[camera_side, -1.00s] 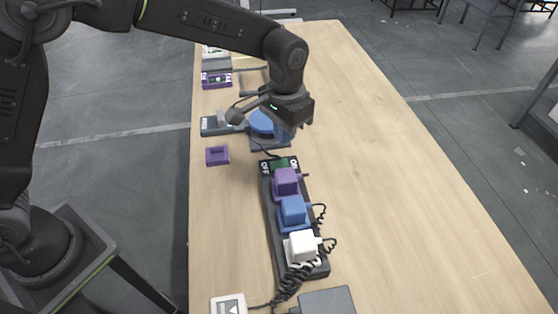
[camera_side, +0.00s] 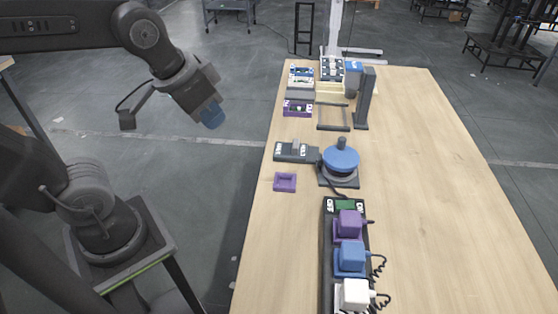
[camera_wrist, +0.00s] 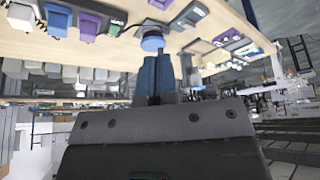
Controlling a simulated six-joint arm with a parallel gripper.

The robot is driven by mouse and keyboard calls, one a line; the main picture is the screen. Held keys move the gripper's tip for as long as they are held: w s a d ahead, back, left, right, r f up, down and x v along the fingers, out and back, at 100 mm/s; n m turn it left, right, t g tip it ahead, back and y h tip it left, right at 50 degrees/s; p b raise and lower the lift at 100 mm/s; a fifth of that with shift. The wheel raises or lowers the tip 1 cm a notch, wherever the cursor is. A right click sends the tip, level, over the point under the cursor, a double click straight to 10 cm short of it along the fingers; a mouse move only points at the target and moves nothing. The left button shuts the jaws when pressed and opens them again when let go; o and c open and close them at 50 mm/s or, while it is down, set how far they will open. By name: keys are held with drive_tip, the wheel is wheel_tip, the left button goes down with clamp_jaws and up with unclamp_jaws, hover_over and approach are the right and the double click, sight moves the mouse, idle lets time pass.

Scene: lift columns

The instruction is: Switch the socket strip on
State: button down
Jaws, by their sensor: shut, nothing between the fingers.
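The black socket strip (camera_side: 327,245) lies along the table. It carries a purple plug (camera_side: 348,224), a blue plug (camera_side: 350,257) and a white plug (camera_side: 355,293). At its far end is a green rocker (camera_side: 346,205) between OFF and ON labels; which side is pressed I cannot tell. In the wrist view, the purple plug (camera_wrist: 88,25) and blue plug (camera_wrist: 58,18) show at the upper left. My gripper (camera_side: 212,118) is off the table's left side, in the air, well away from the strip. Its blue fingers (camera_wrist: 155,76) are shut and empty.
A blue round knob (camera_side: 341,160) on a dark base and a grey slider box (camera_side: 292,151) stand beyond the strip. A purple square frame (camera_side: 285,182) lies near the left edge (camera_side: 262,185). Racks and a dark upright (camera_side: 365,98) fill the far end. The right side is clear.

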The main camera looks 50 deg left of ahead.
drive_tip(key=s, duration=0.1)
drive_tip(key=s+a+f, duration=0.1)
drive_tip(key=shift+s+t, duration=0.3)
drive_tip(key=m+g+h, duration=0.1)
drive_tip(key=m+g, duration=0.3)
drive_tip(key=m, duration=0.5)
hover_over(352, 204)
drive_tip(key=s+a, duration=0.2)
wheel_tip(352, 204, down, 5)
drive_tip(key=shift+w+f, duration=0.15)
drive_tip(key=shift+f, duration=0.05)
drive_tip(key=f, duration=0.4)
drive_tip(key=w+d+f, duration=0.1)
drive_tip(key=f, duration=0.8)
drive_tip(key=shift+w+d+f, duration=0.25)
drive_tip(key=shift+d+f, duration=0.05)
drive_tip(key=shift+f, duration=0.1)
